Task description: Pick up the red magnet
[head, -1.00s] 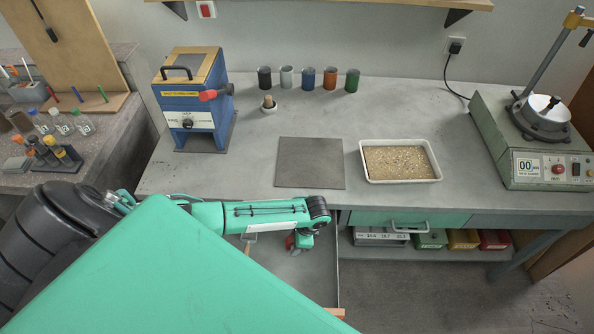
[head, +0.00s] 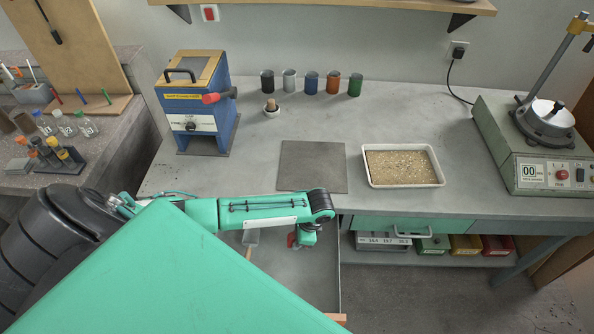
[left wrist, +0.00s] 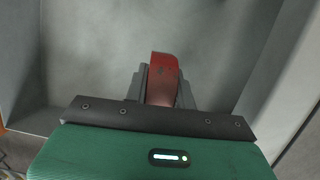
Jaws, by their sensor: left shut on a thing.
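The red magnet (left wrist: 163,75) is between the fingers of my left gripper (left wrist: 162,90) in the left wrist view, with its rounded red end sticking out past them. In the head view my left gripper (head: 302,238) points down over the open drawer (head: 305,283) at the bench's front, and a small red part of the magnet (head: 291,239) shows at its left side. The gripper is shut on the magnet. Its lower part is hidden in the wrist view by the gripper body. My right gripper is not in view.
A tool with a wooden handle (head: 248,252) lies in the drawer at left. On the bench are a grey plate (head: 312,167), a sand tray (head: 402,184), a blue machine (head: 196,118), several coloured cups (head: 311,83) and a green-grey machine (head: 530,165).

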